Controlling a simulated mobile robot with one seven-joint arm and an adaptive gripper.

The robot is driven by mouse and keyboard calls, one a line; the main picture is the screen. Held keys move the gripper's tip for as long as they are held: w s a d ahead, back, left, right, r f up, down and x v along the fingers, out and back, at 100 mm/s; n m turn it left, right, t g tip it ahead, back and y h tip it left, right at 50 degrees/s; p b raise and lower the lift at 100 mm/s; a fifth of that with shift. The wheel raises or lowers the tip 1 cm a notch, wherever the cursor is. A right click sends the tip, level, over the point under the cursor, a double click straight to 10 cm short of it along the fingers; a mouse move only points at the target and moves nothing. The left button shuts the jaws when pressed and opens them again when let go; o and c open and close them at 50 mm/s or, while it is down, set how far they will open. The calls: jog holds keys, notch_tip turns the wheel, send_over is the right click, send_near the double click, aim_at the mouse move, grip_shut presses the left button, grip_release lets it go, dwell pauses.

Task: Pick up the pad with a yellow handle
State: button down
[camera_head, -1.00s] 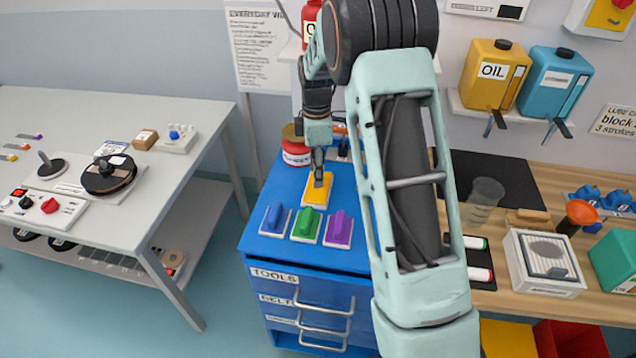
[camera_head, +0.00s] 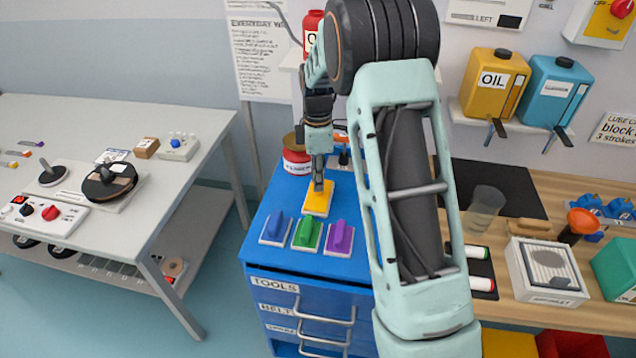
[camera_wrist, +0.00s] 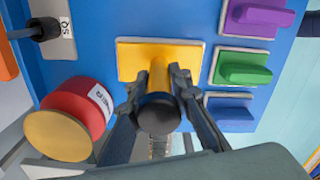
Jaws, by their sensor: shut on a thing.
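The pad with a yellow handle (camera_head: 317,203) is on top of the blue tool cabinet (camera_head: 262,247), behind a row of other pads. My gripper (camera_head: 318,184) points down over it and is shut on its handle. In the wrist view the yellow pad (camera_wrist: 135,60) lies flat below, its handle between the two fingers of my gripper (camera_wrist: 158,95). A dark round end covers part of the handle there. I cannot tell whether the pad touches the cabinet top.
Blue (camera_head: 277,227), green (camera_head: 307,234) and purple (camera_head: 340,238) pads sit in front of the yellow one. A red tin (camera_head: 296,158) stands close behind left. A workbench with a clear cup (camera_head: 485,208) is to the right, a grey table (camera_head: 190,98) to the left.

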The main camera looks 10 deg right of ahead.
notch_tip(320, 180, up, 3)
jog(key=shift+r, duration=0.1)
jog(key=s+r+b, duration=0.3)
jog(key=s+r, duration=0.6)
jog(key=s, duration=0.5)
jog(key=shift+r, duration=0.35)
